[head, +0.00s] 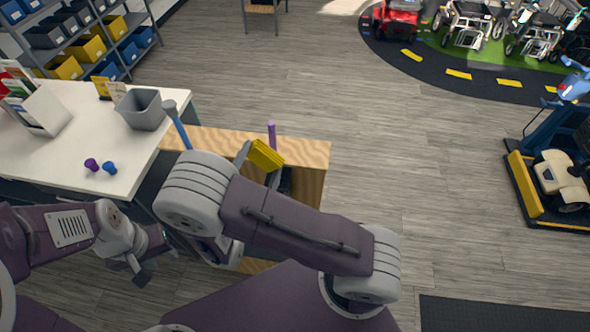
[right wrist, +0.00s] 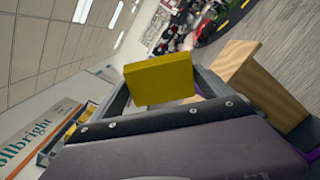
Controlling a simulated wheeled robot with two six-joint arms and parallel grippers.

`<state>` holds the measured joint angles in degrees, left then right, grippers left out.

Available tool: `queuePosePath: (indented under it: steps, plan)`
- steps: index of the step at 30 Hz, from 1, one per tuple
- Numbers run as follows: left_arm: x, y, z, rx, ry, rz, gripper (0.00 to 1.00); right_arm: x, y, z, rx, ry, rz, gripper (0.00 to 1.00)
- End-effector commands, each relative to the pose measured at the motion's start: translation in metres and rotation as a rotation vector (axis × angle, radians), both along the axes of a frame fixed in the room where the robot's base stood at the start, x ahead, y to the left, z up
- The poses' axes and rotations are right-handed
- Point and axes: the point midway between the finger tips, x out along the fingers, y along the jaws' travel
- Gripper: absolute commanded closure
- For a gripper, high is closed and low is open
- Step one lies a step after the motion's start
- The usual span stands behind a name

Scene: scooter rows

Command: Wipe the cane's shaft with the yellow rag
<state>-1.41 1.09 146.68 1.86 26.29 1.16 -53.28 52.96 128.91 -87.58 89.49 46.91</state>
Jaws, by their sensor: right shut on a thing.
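The yellow rag (head: 265,155) is a small flat yellow pad. My right gripper (head: 262,165) is shut on it above the wooden stand; the rag also shows in the right wrist view (right wrist: 160,80) between the jaws. A blue shaft with a grey end (head: 178,124) rises at the left end of the stand, slightly tilted. A short purple rod (head: 272,135) rises just behind the rag; I cannot tell if they touch. Which of the two is the cane is not clear, and their lower parts are hidden. My left gripper (head: 140,268) hangs low at the left, apart from both.
The wooden stand (head: 310,152) is partly hidden by my right arm. A white table (head: 60,150) at the left bears a grey bin (head: 142,110), card holders and two small knobs. Shelves with bins stand behind. A scooter (head: 562,180) is at the right. The middle floor is clear.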

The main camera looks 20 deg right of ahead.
Motion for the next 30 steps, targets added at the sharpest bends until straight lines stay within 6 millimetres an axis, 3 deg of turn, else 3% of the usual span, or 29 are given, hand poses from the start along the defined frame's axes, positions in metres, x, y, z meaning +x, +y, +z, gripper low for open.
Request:
queuePosePath:
  steps: [3,8,22,30]
  plan:
    - [0.000,0.000,0.005,0.000,0.000,0.000,0.64,0.004,0.018,0.008,-0.004,-0.005,0.076,0.42]
    - [0.000,0.000,0.005,0.000,0.000,0.000,0.64,0.005,0.022,0.008,-0.006,-0.006,0.093,0.42]
    - [0.000,0.000,0.010,0.000,0.000,0.000,0.64,0.045,-0.006,0.009,-0.005,-0.006,0.087,0.42]
    - [0.000,0.000,0.011,0.000,0.000,0.000,0.64,0.054,-0.013,0.008,-0.006,-0.006,0.089,0.42]
